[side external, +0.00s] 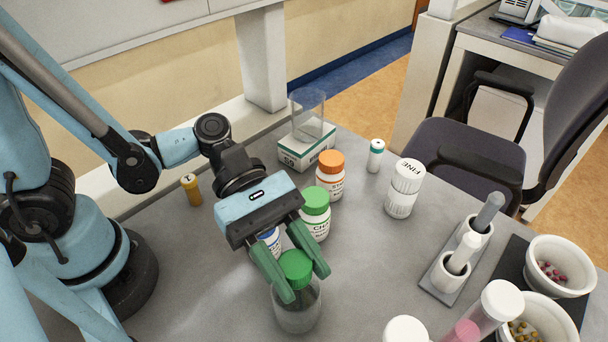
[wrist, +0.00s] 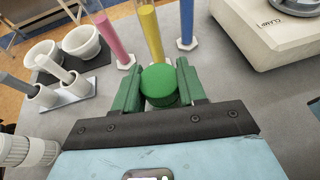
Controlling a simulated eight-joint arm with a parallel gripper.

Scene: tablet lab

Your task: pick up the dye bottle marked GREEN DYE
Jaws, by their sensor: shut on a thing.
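My gripper (side external: 294,281) points down at the front of the table, its green fingers on either side of a bottle's green cap. The green-capped bottle (side external: 297,312) is upright, with a clear or greyish body. No marking on it can be read from here, and I cannot tell whether its base touches the table. In the wrist view the round green cap (wrist: 159,86) sits between the two fingers, and my gripper is shut on it. The cap hides the body in that view.
Behind my gripper stand another green-capped bottle (side external: 315,212) and an orange-capped bottle (side external: 330,174). To the right are a white FINE container (side external: 404,188), pestles in a holder (side external: 447,272) and bowls (side external: 558,265). Coloured cylinders (wrist: 150,35) and a balance marked CLAMP (wrist: 265,35) show in the wrist view.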

